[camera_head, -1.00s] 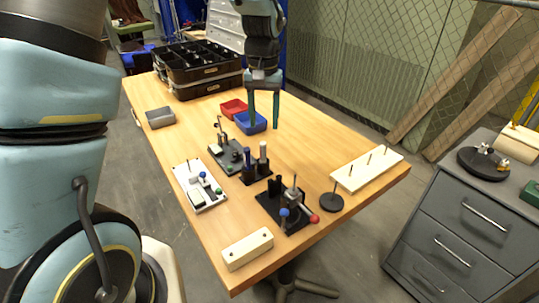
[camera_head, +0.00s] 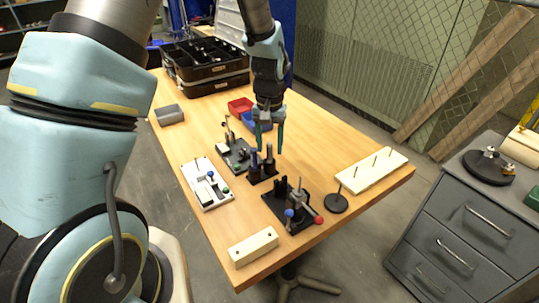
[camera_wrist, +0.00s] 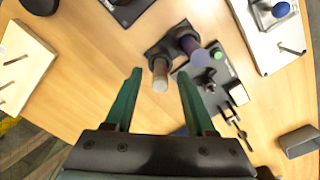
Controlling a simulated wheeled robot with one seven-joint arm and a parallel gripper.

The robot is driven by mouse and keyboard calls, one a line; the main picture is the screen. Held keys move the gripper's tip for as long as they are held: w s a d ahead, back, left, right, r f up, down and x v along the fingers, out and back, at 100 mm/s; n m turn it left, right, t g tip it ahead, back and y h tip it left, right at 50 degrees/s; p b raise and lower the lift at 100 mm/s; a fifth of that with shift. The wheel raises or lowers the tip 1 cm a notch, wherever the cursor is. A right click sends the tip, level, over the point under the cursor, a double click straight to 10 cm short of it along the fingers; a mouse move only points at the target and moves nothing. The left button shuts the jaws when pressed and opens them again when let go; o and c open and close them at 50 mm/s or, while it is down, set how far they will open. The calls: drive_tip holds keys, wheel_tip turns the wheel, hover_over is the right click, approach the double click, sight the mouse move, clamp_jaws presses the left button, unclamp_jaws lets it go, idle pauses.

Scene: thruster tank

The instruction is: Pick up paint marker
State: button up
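A black two-hole holder (camera_head: 262,179) stands on the wooden table with two upright pen-like cylinders in it. One has a grey-white end (camera_wrist: 160,80) and the other is dark blue (camera_wrist: 196,50); which is the paint marker I cannot tell for sure. My gripper (camera_head: 269,143) points down over the holder, open and empty. In the wrist view the gripper (camera_wrist: 160,72) has the grey-white end in line between its green fingertips, with gaps on both sides. I see no contact.
A black fixture with a red knob (camera_head: 290,207) stands in front of the holder, and a grey clamp board (camera_head: 233,155) behind left. A white board (camera_head: 207,184), a pegged block (camera_head: 371,171) and red and blue bins (camera_head: 240,106) surround it. The table's right middle is clear.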

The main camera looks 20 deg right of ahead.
clamp_jaws()
drive_tip(key=shift+r, duration=0.15)
idle(0.4)
wheel_tip(320, 180, up, 10)
drive_tip(key=shift+f+b, duration=0.1)
drive_tip(key=shift+b, duration=0.9)
